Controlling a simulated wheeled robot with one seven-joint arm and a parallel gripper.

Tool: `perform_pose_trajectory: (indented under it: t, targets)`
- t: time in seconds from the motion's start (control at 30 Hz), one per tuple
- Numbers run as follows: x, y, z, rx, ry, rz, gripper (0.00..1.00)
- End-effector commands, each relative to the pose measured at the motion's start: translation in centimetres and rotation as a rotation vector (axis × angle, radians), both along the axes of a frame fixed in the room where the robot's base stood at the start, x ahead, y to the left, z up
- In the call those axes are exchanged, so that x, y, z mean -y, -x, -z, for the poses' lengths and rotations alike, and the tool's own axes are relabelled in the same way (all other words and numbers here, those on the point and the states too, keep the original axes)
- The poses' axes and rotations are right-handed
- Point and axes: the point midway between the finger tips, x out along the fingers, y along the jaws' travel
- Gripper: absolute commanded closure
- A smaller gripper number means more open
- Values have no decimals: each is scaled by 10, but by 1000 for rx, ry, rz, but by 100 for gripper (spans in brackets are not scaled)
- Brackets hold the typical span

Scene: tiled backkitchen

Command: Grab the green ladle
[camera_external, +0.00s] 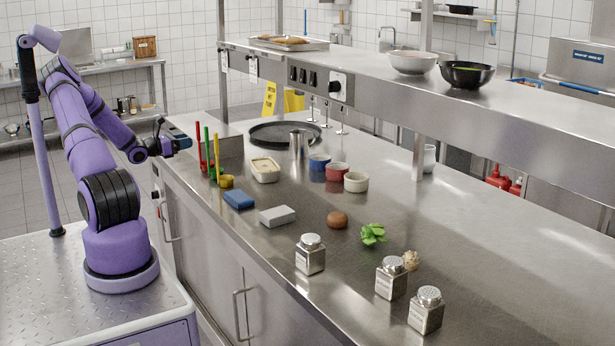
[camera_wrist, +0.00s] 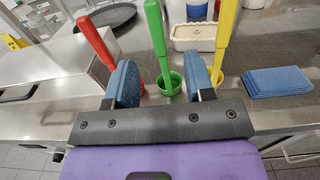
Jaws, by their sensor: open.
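The green ladle (camera_external: 207,148) stands upright on the steel counter, bowl down, between a red ladle (camera_external: 199,146) and a yellow ladle (camera_external: 217,155). My gripper (camera_external: 184,142) is open and empty at the counter's near left edge, just left of the ladles. In the wrist view the green ladle (camera_wrist: 157,32) lines up with the gap between my fingers (camera_wrist: 160,82). The red ladle (camera_wrist: 97,42) passes behind the left finger, and the yellow ladle (camera_wrist: 224,35) is beside the right finger. Contact with the green handle does not show.
A steel box (camera_wrist: 45,80) stands left of the ladles. A cream container (camera_external: 265,169), a blue sponge (camera_external: 239,199), a grey block (camera_external: 277,216) and small bowls (camera_external: 337,171) stand to the right. A raised shelf (camera_external: 470,120) runs along the back. The counter's front right has shakers (camera_external: 310,255).

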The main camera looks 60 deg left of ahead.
Motion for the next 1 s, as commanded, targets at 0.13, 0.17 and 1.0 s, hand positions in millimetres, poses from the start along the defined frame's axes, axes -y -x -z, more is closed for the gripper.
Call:
perform_pose_trajectory:
  t: [0.13,0.17,1.0]
  targets:
    - [1,-23,0,0,-1,4,51]
    - [1,-28,0,0,-1,4,51]
    - [-5,-96,-1,-3,-2,2,51]
